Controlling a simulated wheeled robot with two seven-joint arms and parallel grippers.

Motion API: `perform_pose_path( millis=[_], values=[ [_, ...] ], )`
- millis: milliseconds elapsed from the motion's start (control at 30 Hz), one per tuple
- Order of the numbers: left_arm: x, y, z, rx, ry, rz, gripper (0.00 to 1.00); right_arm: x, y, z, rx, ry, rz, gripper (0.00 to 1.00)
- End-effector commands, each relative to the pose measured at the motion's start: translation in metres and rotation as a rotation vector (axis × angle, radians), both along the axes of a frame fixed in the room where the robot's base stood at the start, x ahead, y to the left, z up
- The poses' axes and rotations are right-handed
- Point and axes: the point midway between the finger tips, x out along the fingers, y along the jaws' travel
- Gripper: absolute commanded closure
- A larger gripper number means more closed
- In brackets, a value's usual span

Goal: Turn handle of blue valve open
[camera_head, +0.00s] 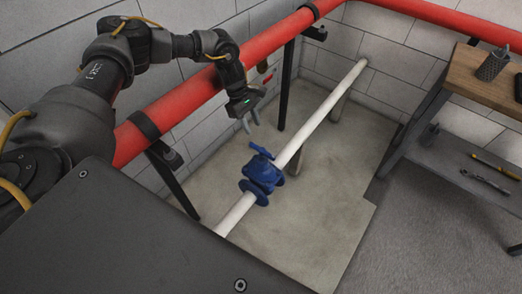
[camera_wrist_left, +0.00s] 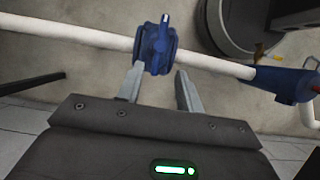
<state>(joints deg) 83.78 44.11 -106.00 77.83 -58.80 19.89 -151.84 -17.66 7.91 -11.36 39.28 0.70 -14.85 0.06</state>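The blue valve (camera_head: 262,182) sits on a white pipe low over the concrete pad. Its blue handle (camera_head: 262,151) sticks up at the top of the valve. My left gripper (camera_head: 251,123) hangs above and a little left of the handle in the head view, apart from it, with its two fingers spread and empty. In the left wrist view the blue valve (camera_wrist_left: 157,48) lies just beyond the tips of the open left gripper (camera_wrist_left: 160,70), nearer the left finger. My right gripper is in neither view.
The white pipe (camera_head: 315,122) runs from the wall through the valve. A thick red pipe (camera_head: 190,97) on black supports runs behind my left arm. A wooden-topped bench (camera_head: 478,75) stands at the right. Another blue fitting (camera_wrist_left: 285,82) shows at right in the wrist view.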

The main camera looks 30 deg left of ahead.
Motion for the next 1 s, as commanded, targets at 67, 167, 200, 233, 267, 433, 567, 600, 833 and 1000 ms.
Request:
perform_pose_path(
  millis=[67,167,200,233,267,433,567,600,833,1000],
  values=[
    [0.000,0.000,0.000,0.000,0.000,0.000,0.64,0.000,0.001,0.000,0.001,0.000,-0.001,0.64],
    [0.000,-0.001,-0.002,0.000,0.000,0.000,0.64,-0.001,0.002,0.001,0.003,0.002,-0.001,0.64],
    [0.000,-0.002,-0.005,0.000,0.001,0.000,0.64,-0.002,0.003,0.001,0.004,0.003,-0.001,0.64],
    [-0.001,-0.004,-0.008,0.000,0.002,-0.001,0.64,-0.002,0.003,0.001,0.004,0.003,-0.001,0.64],
    [-0.001,-0.005,-0.012,0.000,0.003,-0.001,0.64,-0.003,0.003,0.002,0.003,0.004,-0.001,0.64],
    [-0.003,-0.017,-0.039,0.001,0.004,-0.001,0.64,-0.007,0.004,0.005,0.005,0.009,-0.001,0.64],
    [-0.005,-0.026,-0.062,0.001,0.004,-0.001,0.64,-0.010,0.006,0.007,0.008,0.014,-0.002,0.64],
    [-0.005,-0.029,-0.068,0.000,0.003,0.000,0.64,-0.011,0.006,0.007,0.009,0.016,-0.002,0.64],
    [-0.006,-0.038,-0.094,0.000,0.001,0.001,0.64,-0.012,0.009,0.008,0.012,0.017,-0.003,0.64],
    [-0.006,-0.041,-0.100,0.000,0.001,0.000,0.64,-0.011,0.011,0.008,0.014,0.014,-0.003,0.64]
  ],
)
